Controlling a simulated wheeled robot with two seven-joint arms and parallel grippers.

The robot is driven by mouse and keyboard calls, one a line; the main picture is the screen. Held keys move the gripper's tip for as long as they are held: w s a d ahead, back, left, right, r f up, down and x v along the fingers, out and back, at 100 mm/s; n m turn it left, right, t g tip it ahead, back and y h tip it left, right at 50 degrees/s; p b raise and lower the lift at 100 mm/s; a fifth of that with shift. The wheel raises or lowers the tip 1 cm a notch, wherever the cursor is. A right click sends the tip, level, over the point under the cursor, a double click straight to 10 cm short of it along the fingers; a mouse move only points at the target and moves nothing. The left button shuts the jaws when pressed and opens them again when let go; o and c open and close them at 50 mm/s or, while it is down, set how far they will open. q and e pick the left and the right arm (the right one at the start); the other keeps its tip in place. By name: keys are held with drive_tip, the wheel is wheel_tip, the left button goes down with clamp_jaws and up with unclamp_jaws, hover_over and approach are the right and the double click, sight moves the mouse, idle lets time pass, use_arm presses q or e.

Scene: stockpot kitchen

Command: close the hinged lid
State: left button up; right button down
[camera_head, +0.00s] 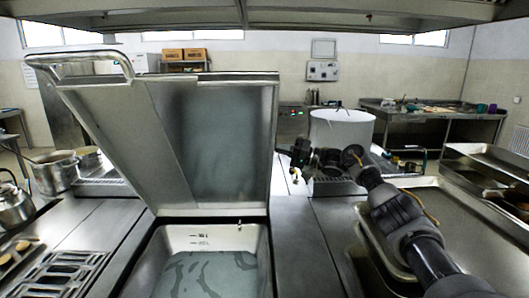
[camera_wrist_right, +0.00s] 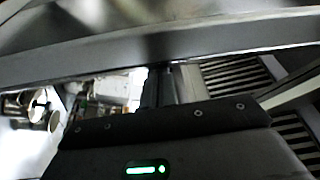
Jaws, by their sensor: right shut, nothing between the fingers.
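The hinged lid (camera_head: 215,130) is a large grey metal panel with a tubular handle (camera_head: 85,62) at its upper left. It stands raised and tilted above the open basin (camera_head: 262,245), which has level marks on its inner wall. My right gripper (camera_head: 291,152) is at the lid's right edge, about halfway up; I cannot tell whether it touches. In the right wrist view my shut, empty gripper (camera_wrist_right: 160,85) points toward a metal edge (camera_wrist_right: 150,50), apparently the lid's, crossing the picture. My left gripper is not in view.
A white cylindrical pot (camera_head: 341,130) stands behind my right arm. A metal tray (camera_head: 450,215) lies at the right. Pots (camera_head: 55,175) and a kettle (camera_head: 14,205) stand at the left. A hood (camera_head: 250,12) hangs overhead. The counter strip (camera_head: 300,245) right of the basin is clear.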

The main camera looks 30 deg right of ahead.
use_arm(q)
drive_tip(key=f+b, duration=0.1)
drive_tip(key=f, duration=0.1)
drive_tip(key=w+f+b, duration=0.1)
drive_tip(key=b, duration=0.1)
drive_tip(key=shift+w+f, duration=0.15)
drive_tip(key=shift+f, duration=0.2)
use_arm(e)
drive_tip(key=v, duration=0.9)
drive_tip(key=shift+a, duration=0.15)
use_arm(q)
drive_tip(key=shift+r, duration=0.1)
